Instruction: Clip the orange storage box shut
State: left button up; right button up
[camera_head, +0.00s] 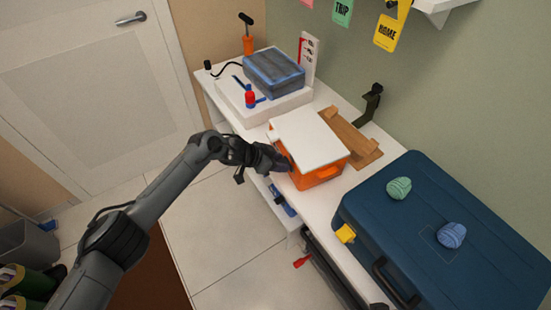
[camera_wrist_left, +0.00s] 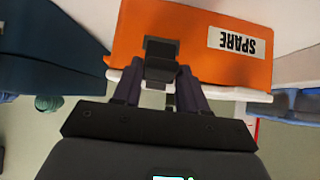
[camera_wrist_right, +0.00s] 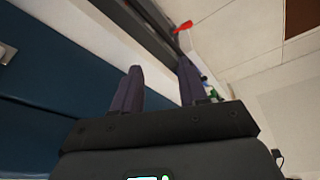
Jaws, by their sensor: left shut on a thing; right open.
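The orange storage box (camera_head: 318,174) stands on the white bench top with a flat white lid (camera_head: 306,138) over it. My left gripper (camera_head: 284,161) is at its front left side. In the left wrist view the box's orange wall (camera_wrist_left: 150,24) carries an upside-down SPARE label (camera_wrist_left: 231,42). There my left fingers (camera_wrist_left: 160,90) are shut on a dark clip (camera_wrist_left: 160,55) at the box's edge. The fingers hide part of the clip, and I cannot tell whether it is latched. My right gripper (camera_wrist_right: 158,88) is open and empty in the right wrist view.
A large blue case (camera_head: 440,235) with two yarn balls fills the bench's right end. A wooden piece (camera_head: 352,138) lies behind the box. A blue-grey bin (camera_head: 273,74) sits on a white block farther left.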

pick_arm(q)
jog(key=shift+w+d+r+g+y+b, duration=0.2)
jog(key=shift+d+g+y+b, duration=0.1)
jog(key=shift+y, duration=0.3)
jog(key=shift+w+d+r+g+y+b, duration=0.15)
jog(key=shift+d+g+y, duration=0.15)
jog(key=shift+y, duration=0.3)
jog(key=o, duration=0.9)
jog(key=shift+o, duration=0.2)
jog(key=shift+r, duration=0.1)
